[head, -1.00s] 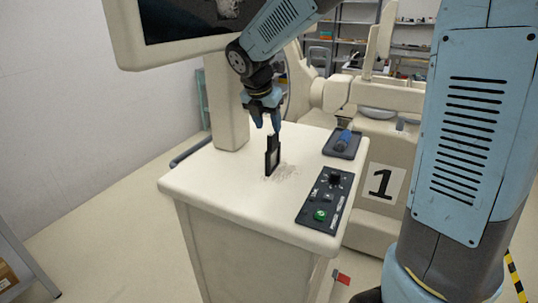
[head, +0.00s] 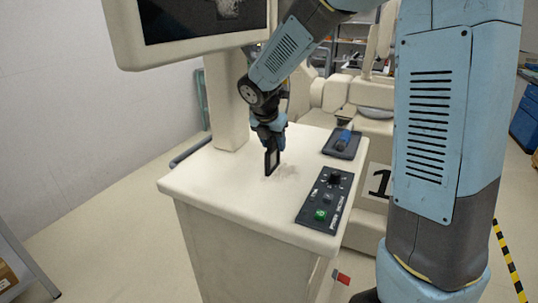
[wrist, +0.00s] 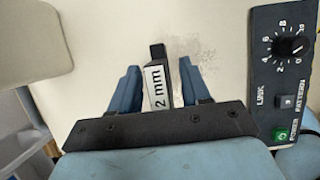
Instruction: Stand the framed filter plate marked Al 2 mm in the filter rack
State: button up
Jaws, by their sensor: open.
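The framed filter plate (head: 272,163) stands upright on the cream cart top, a thin dark frame with a pale centre. In the wrist view the plate (wrist: 158,87) shows a white label reading "2 mm"; the rest of its marking is hidden. My gripper (head: 269,139) is low over the plate, pointing down. In the wrist view its two blue fingers (wrist: 159,72) are open, one on each side of the plate, with a gap on both sides. I cannot make out a filter rack in either view.
A control panel (head: 324,197) with a knob and green button lies at the cart top's right. Behind it is a dark tray (head: 342,145) holding a blue object. A monitor (head: 195,22) on a post (head: 228,105) rises behind. The cart top's front left is clear.

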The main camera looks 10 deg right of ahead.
grip_shut()
dwell(0.3)
